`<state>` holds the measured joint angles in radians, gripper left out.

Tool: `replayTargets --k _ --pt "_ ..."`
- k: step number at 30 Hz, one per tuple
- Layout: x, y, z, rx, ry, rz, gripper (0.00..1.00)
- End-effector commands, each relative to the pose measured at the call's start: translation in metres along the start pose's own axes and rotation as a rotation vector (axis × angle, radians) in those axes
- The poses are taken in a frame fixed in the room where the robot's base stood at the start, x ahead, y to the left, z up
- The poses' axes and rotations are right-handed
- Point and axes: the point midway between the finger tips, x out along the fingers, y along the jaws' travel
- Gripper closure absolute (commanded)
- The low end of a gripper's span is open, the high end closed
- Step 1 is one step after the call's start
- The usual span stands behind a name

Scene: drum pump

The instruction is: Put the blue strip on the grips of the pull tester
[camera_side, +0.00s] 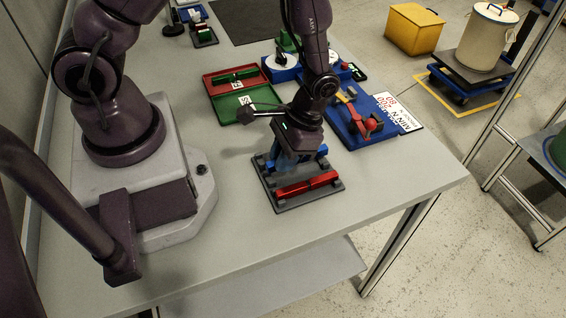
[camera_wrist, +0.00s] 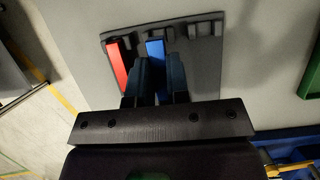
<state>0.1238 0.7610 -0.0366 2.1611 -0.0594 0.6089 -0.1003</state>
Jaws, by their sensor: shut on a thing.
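The blue strip (camera_wrist: 155,54) lies in a slot of a dark grey rack (camera_wrist: 110,39), seen in the wrist view. My gripper (camera_wrist: 158,80) is shut on the blue strip, one finger on each side of it. In the side view my gripper (camera_side: 290,166) points down over the rack (camera_side: 279,208). Its fingers hide much of the strip there. I cannot tell whether the strip is lifted off its seat. What looks like the pull tester (camera_side: 347,127), a blue base with red and yellow parts, stands behind and right of the rack.
A red strip (camera_wrist: 118,66) lies in the rack beside the blue one. Red (camera_side: 219,85) and green (camera_side: 232,115) trays lie behind. A lettered white plate (camera_side: 400,113) is beside the tester. A blue box with white discs (camera_side: 283,73) stands further back. The front table is clear.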

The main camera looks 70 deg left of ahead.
Motion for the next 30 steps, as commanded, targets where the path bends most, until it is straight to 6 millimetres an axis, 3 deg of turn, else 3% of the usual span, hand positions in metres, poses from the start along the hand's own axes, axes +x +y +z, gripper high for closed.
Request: replayTargets --k 6,12,30 --pt "-0.039 0.000 0.015 0.001 0.006 0.001 1.00" --pt "-0.063 0.000 0.025 0.001 0.004 0.001 1.00" --pt "-0.096 0.000 0.039 0.000 0.001 0.000 1.00"
